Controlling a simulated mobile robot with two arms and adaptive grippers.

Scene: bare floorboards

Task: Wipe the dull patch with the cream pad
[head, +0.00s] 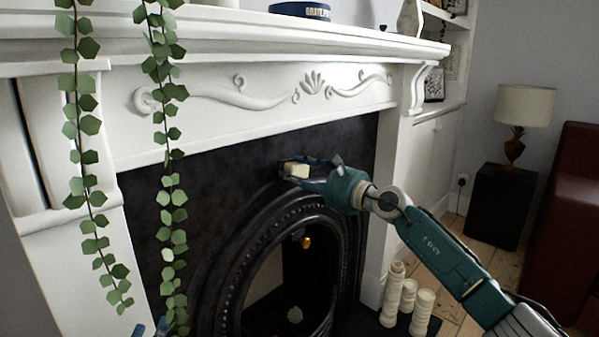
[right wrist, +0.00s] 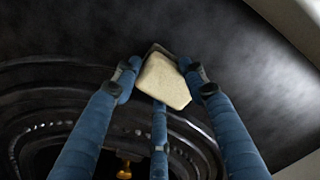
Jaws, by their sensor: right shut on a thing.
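The cream pad (head: 297,170) is a small pale block in front of the black fireplace surround, above the arch. My right gripper (head: 300,168) is shut on it. The right wrist view shows the pad (right wrist: 163,80) between blue fingers (right wrist: 160,85), against or very close to the panel; I cannot tell which. A hazy grey dull patch (right wrist: 240,60) spreads over the black panel, right of and above the pad in that view. It is faint in the head view. Blue tips, apparently of my left gripper (head: 150,328), show at the bottom left edge; their opening is unclear.
The white mantelpiece (head: 250,95) juts out above the panel. Leafy garlands (head: 165,170) hang in front at the left. The raised iron arch (head: 265,235) lies below the pad. Cream candles (head: 408,298) stand on the hearth at right. A lamp (head: 522,105) stands farther right.

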